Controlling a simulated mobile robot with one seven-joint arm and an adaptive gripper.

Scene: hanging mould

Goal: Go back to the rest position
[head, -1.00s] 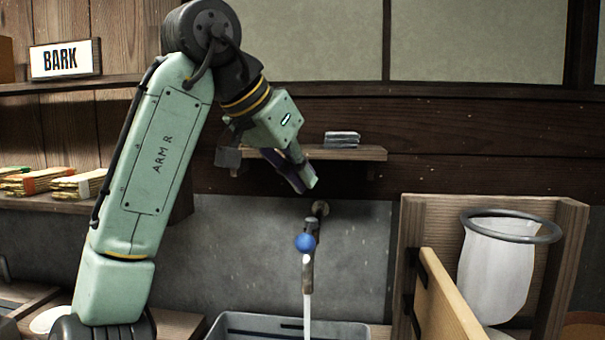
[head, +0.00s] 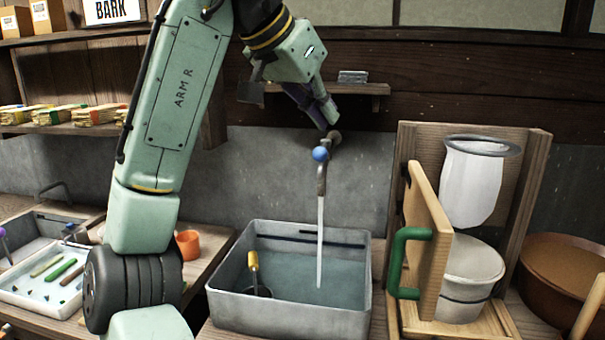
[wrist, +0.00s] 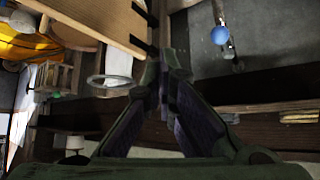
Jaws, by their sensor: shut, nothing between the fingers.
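My arm rises from the left of the head view and bends over to the right. My gripper (head: 321,108) points down and to the right, just above the tap and in front of the small shelf. It is shut and empty; its dark fingers also show in the wrist view (wrist: 165,75). The tap (head: 322,178) has a blue knob (head: 320,154), and water runs from it into the grey basin (head: 290,318). In the wrist view the blue knob (wrist: 220,35) is to the right of the fingers and apart from them.
A yellow-handled tool (head: 254,268) stands in the basin. To the right are a wooden frame with a green-handled door (head: 428,225), a white hanging bag (head: 470,185) and a white bucket (head: 470,275). A tool tray (head: 30,295) and an orange cup (head: 188,244) are at left.

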